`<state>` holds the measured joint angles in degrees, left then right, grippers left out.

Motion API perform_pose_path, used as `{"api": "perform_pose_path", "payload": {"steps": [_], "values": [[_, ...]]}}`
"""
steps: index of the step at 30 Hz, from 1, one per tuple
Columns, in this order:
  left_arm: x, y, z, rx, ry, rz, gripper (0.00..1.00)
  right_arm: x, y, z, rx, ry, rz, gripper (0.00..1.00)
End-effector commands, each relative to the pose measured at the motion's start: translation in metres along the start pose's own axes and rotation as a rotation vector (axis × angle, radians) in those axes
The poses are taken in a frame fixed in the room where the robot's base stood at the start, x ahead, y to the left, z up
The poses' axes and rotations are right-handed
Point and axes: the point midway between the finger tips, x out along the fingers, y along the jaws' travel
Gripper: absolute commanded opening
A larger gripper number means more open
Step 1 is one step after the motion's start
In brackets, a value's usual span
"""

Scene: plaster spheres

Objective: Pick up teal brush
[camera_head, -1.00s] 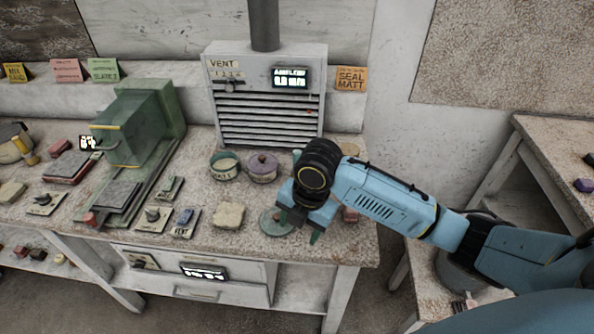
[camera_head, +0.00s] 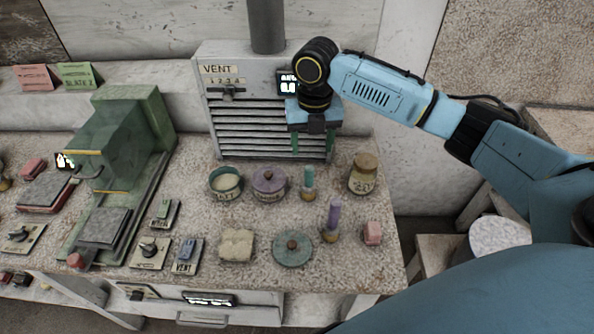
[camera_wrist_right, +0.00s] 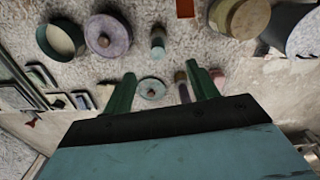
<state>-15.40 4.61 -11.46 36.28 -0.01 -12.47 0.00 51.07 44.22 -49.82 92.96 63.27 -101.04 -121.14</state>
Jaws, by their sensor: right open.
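The teal brush (camera_head: 308,182) stands upright on the bench between the purple lidded pot and the tan jar, teal part up and a brownish part at its base. It also shows in the right wrist view (camera_wrist_right: 158,42), above and beyond the fingertips. My right gripper (camera_head: 313,145) is open and empty, its green fingers pointing down in front of the vent unit, above and apart from the brush. Its fingers frame the lower part of the right wrist view (camera_wrist_right: 160,78). My left gripper is in neither view.
A purple brush (camera_head: 333,218) stands nearer the front edge. Around are a purple lidded pot (camera_head: 269,183), a teal pot (camera_head: 225,183), a tan jar (camera_head: 363,175), a round green lid (camera_head: 292,250) and a pink block (camera_head: 373,233). The vent unit (camera_head: 235,125) stands behind.

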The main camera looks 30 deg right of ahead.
Motion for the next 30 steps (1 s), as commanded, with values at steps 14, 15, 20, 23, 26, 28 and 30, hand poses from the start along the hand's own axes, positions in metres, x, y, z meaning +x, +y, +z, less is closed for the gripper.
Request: {"api": "perform_pose_path", "payload": {"steps": [14,15,20,23,26,28,30], "values": [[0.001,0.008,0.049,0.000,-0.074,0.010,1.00,0.075,0.001,-0.001,0.002,0.004,0.000,0.58],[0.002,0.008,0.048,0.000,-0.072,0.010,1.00,0.078,0.001,-0.001,0.002,0.003,0.000,0.58],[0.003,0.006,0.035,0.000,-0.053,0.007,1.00,0.087,0.001,-0.001,0.002,0.002,0.000,0.58],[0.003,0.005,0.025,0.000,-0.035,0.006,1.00,0.101,0.001,-0.002,0.001,0.004,-0.002,0.58],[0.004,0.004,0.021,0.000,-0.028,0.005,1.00,0.117,0.002,-0.003,0.001,0.003,-0.001,0.58],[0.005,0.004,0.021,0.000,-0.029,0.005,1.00,0.126,0.002,-0.002,0.002,0.002,-0.001,0.58],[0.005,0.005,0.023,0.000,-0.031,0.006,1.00,0.132,0.001,-0.002,0.002,0.001,-0.001,0.58]]}}
